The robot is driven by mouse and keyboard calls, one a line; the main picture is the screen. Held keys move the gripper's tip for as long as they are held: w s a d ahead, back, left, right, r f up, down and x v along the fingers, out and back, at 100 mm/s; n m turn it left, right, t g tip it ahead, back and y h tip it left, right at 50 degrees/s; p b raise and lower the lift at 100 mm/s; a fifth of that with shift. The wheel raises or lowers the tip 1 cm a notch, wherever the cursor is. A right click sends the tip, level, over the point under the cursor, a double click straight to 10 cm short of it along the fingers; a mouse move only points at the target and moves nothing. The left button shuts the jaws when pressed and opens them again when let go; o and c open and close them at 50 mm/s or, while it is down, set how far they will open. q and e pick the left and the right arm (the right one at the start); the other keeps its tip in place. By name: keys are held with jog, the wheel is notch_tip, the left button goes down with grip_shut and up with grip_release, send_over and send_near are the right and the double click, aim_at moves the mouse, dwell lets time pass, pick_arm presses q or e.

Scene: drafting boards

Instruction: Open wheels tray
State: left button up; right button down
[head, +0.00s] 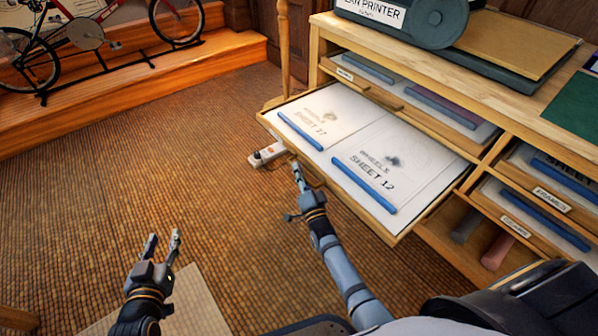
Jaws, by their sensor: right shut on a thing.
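The wheels tray (420,227) is a shallow wooden drawer pulled well out of the cabinet. Sheets marked WHEELS SHEET 27 (330,107) and WHEELS SHEET 12 (405,150) lie in it, each with a blue bar along its near edge. My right gripper (297,172) is at the tray's front edge, shut on its pull, which is mostly hidden by the fingers. My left gripper (163,240) is open and empty over the floor, well away from the tray.
The wooden cabinet (322,48) carries a plan printer (400,12). Other trays, one labelled FRAMES (551,200), sit closed at the right. A small white object (267,155) lies by the tray front. A bicycle (85,35) stands on a wooden step. The carpet at left is clear.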

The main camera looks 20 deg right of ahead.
jog(key=c, duration=1.4)
grip_release()
jog(key=shift+s, duration=0.1)
jog(key=v, duration=1.2)
jog(key=shift+d+f, duration=0.1)
